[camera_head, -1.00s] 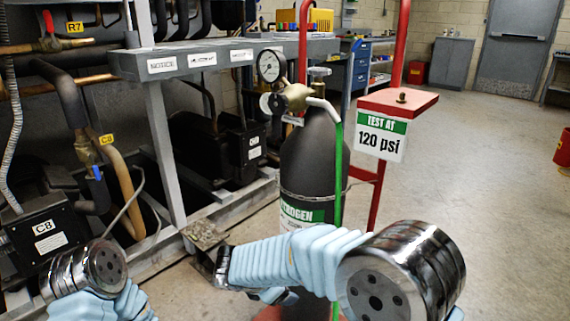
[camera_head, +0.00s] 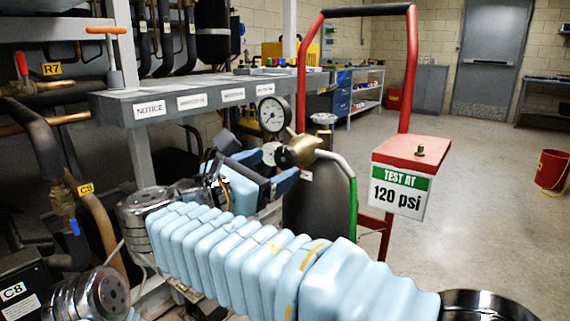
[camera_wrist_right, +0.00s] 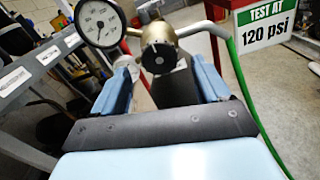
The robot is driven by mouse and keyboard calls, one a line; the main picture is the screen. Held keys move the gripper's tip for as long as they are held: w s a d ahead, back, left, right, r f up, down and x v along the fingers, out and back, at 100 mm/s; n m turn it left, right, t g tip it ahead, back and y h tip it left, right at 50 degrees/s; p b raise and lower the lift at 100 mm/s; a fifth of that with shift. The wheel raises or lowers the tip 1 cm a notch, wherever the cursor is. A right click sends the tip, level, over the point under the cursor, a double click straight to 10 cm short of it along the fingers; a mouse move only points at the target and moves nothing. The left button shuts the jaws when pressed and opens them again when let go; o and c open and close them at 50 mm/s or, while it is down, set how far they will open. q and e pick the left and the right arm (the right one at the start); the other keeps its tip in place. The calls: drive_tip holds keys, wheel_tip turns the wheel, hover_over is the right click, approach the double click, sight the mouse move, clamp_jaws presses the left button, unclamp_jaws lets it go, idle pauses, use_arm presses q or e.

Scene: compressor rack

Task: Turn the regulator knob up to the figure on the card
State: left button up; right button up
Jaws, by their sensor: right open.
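The regulator (camera_head: 305,147) is brass and sits on top of the dark nitrogen cylinder (camera_head: 318,205). Its dark round knob (camera_head: 287,157) faces my right gripper (camera_head: 268,166). In the right wrist view the knob (camera_wrist_right: 159,57) lies between the two blue fingers, around their tips; I cannot tell whether they touch it. That gripper is open and empty. A white-faced gauge (camera_head: 273,114) stands above the knob, and it also shows in the wrist view (camera_wrist_right: 101,22); its reading is too small to tell. The card (camera_head: 399,192) reads "TEST AT 120 psi". My left gripper is out of view.
A grey shelf rail with labels (camera_head: 190,101) runs behind the gripper on the left. The red cart frame (camera_head: 405,75) rises behind the cylinder. A green hose (camera_head: 352,205) runs down from the regulator. Open floor (camera_head: 490,190) lies to the right.

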sight(283, 162)
drive_tip(key=shift+x, duration=2.4)
drive_tip(key=shift+c, duration=0.4)
drive_tip(key=c, duration=0.9)
drive_tip(key=shift+m, duration=0.3)
